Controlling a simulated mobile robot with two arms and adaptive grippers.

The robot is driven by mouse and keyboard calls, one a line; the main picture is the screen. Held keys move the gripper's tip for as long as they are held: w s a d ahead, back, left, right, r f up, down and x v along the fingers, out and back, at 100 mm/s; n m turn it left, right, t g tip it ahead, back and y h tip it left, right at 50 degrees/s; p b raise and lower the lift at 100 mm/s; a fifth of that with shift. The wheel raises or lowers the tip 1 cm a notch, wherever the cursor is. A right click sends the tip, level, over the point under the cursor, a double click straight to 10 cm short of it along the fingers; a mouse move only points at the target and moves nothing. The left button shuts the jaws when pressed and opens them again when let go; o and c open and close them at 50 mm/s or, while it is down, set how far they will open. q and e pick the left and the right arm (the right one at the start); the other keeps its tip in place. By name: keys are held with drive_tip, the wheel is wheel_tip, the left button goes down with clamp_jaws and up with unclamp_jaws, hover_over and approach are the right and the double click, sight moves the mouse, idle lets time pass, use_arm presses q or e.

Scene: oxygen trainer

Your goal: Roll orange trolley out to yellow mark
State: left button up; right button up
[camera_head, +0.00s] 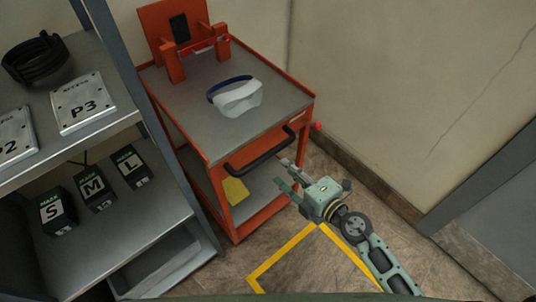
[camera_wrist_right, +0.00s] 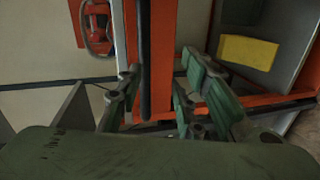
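The orange trolley (camera_head: 224,150) stands against the wall beside the shelf. Its black handle (camera_head: 262,152) faces the open floor and also shows in the right wrist view (camera_wrist_right: 146,45). My right gripper (camera_head: 284,174) is open near the right end of this handle. In the right wrist view, the handle lies between the spread fingers, without visible contact. The yellow mark (camera_head: 284,257) is a taped corner on the floor in front of the trolley, partly hidden by my right arm. My left gripper is out of view.
A white and blue headband-like item (camera_head: 237,97) lies on the trolley top. A yellow object (camera_head: 235,191) sits on its lower shelf. The grey shelf (camera_head: 150,210) with labelled boxes is close on the left. A wall and skirting (camera_head: 345,158) bound the right.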

sight(268, 155)
drive_tip(key=shift+n+y, duration=0.3)
drive_tip(key=shift+n, duration=0.3)
drive_tip(key=w+a, duration=0.3)
drive_tip(key=w, duration=0.1)
drive_tip(key=w+a+b, duration=0.1)
drive_tip(key=w+a, duration=0.1)
drive_tip(key=shift+a+r, duration=0.3)
drive_tip(key=shift+a, duration=0.05)
drive_tip(key=shift+c, duration=0.6)
clamp_jaws()
